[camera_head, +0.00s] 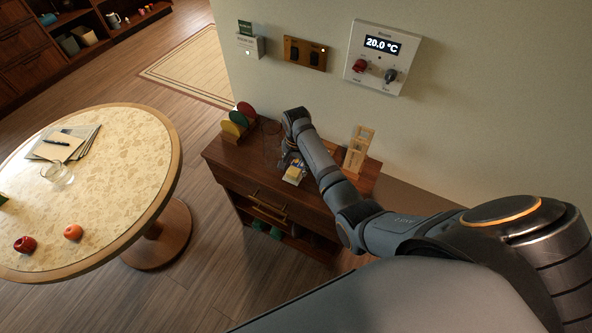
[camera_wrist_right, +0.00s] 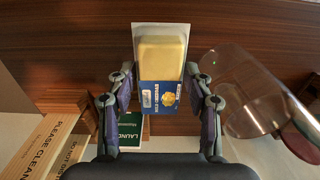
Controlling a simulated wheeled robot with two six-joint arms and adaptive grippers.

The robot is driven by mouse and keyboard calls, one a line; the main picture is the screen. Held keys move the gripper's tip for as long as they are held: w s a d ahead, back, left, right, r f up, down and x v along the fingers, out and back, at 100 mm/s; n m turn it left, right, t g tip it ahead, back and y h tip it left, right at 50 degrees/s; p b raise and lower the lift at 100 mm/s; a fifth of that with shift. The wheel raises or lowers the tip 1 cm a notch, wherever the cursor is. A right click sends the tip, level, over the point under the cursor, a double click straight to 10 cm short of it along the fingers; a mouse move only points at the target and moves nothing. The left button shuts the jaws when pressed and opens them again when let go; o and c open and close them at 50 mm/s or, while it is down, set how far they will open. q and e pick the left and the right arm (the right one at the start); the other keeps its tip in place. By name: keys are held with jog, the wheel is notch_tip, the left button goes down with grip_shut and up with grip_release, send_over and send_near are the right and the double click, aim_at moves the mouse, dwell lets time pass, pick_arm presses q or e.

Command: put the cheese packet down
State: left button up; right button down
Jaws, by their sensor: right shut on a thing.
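The cheese packet (camera_wrist_right: 162,58) is a yellow block on a pale backing with a blue label; it also shows in the head view (camera_head: 293,174). My right gripper (camera_wrist_right: 160,77) is shut on it, one finger on each side, and in the head view the gripper (camera_head: 290,161) is over the dark wooden cabinet (camera_head: 228,163). The packet appears at or just over the cabinet top, near its front edge; I cannot tell if it touches. My left gripper is not in view.
A clear glass (camera_wrist_right: 252,92) stands close beside the gripper. Coloured discs in a rack (camera_head: 238,121) are at the cabinet's left end, and a wooden stand (camera_head: 358,148) is on the right. A round table (camera_head: 112,205) stands apart at left.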

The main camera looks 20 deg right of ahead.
aim_at(296, 171)
jog(key=shift+w+f, duration=0.15)
jog(key=shift+f, duration=0.8)
jog(key=shift+w+f, duration=0.15)
jog(key=shift+f, duration=0.75)
jog(key=shift+f, duration=0.1)
jog(key=c, duration=0.5)
grip_release()
